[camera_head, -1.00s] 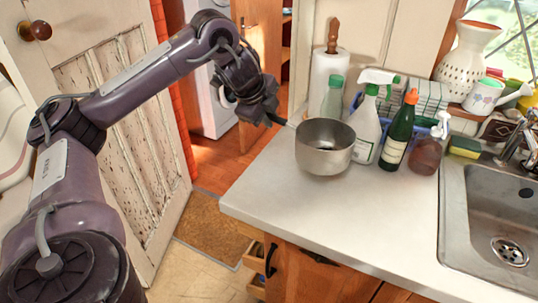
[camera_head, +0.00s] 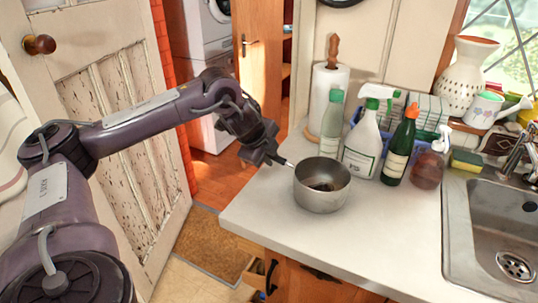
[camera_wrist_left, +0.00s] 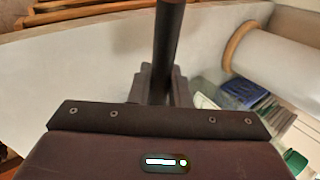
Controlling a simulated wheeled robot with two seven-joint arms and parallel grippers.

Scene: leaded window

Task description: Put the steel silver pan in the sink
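The steel silver pan (camera_head: 322,197) is upright over the left part of the counter, left of the sink (camera_head: 460,240). I cannot tell whether its base touches the counter. Its handle points left to my left gripper (camera_head: 277,158), which is shut on it. In the left wrist view a dark handle (camera_wrist_left: 168,40) runs up from between the fingers of the left gripper (camera_wrist_left: 160,85); the pan's bowl is not seen there. The sink shows a steel basin with a drain. My right gripper is not in view.
A clear bottle (camera_head: 332,125), a white spray bottle (camera_head: 363,140), a green bottle (camera_head: 399,150) and a brown soap bottle (camera_head: 430,168) stand behind the pan. A sponge (camera_head: 466,161) and tap (camera_head: 515,155) are by the sink. The counter (camera_head: 385,235) between pan and sink is clear.

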